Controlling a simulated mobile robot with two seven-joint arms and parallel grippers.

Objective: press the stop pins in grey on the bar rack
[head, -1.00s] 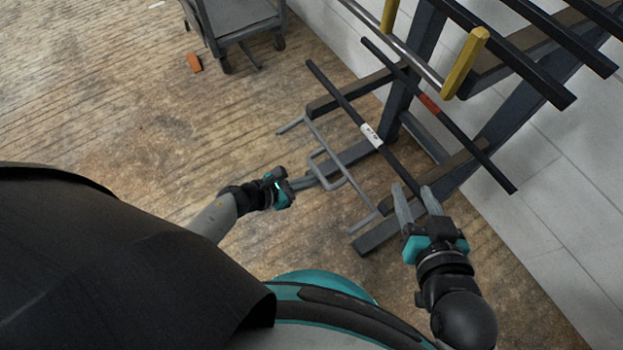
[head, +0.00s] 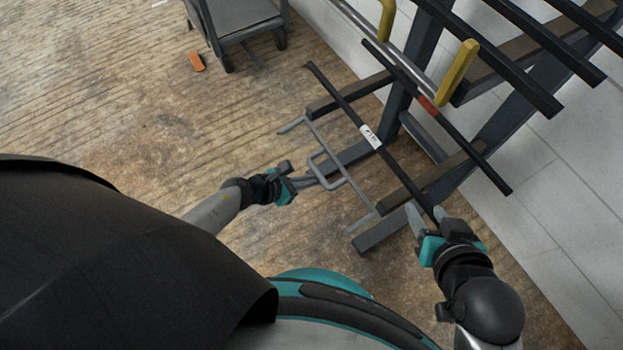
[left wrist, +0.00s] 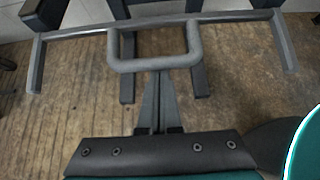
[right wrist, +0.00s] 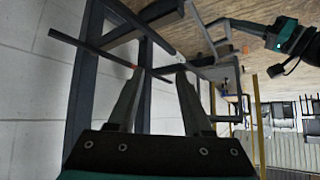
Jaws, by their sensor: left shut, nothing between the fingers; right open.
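The dark bar rack (head: 400,95) stands at the right of the head view. A grey gate frame with a U-shaped handle (head: 328,169) sits low on its front; the handle also shows in the left wrist view (left wrist: 155,66). My left gripper (head: 312,180) is shut and empty, its fingertips at or just under the handle; contact is unclear. My right gripper (head: 425,211) is open near the lower end of a black bar with a white label (head: 370,137). In the right wrist view nothing shows held between the fingers (right wrist: 157,75). I cannot single out the grey stop pins.
A second black bar with a red band (head: 428,106) lies on the lower arms. More dark bars (head: 520,70) and yellow posts (head: 458,68) are above. A grey cart (head: 240,20) and an orange block (head: 196,61) are at the back left. The left floor is clear.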

